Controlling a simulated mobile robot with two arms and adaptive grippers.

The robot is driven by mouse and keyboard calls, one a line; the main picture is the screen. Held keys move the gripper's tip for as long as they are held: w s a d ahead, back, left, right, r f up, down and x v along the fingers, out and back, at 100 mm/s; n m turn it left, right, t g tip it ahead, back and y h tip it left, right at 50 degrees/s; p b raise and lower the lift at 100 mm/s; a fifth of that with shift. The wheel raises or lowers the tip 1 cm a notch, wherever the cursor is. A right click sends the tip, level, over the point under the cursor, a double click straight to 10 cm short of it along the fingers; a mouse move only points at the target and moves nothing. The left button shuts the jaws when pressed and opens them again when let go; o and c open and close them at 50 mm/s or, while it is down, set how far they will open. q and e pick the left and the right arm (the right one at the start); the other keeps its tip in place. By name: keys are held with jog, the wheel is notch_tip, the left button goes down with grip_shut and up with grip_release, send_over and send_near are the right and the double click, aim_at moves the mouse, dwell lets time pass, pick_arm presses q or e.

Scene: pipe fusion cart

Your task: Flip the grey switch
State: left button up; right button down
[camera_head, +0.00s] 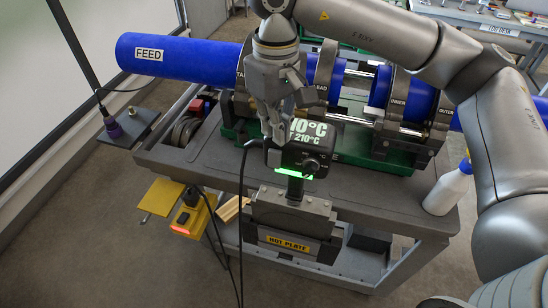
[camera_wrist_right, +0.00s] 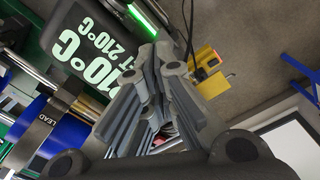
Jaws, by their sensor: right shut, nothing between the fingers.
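My right gripper (camera_head: 277,132) is shut and empty, pointing down at the upper left of the black hot plate control box (camera_head: 305,158). In the head view its fingertips overlap the box's left end, and I cannot tell whether they touch. In the right wrist view the closed fingers (camera_wrist_right: 165,52) lie beside the box's lit display (camera_wrist_right: 95,50). The box shows 210°C, with a round knob (camera_head: 311,165) and a green light strip (camera_head: 294,173). I cannot make out a grey switch for sure; the fingers hide part of the box. My left gripper is not in view.
The hot plate (camera_head: 290,243) hangs at the cart's front edge (camera_head: 210,170). Blue pipes (camera_head: 180,58) lie in clamps behind the gripper. A yellow box (camera_head: 190,215) with a red light sits at left. A spray bottle (camera_head: 447,190) stands at right. Black cables hang beside the control box.

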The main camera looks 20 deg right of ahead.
aim_at(276, 150)
notch_tip(276, 150, up, 5)
jog(key=shift+s+r+p, duration=0.1)
jog(key=shift+r+p, duration=0.05)
jog(key=shift+p, duration=1)
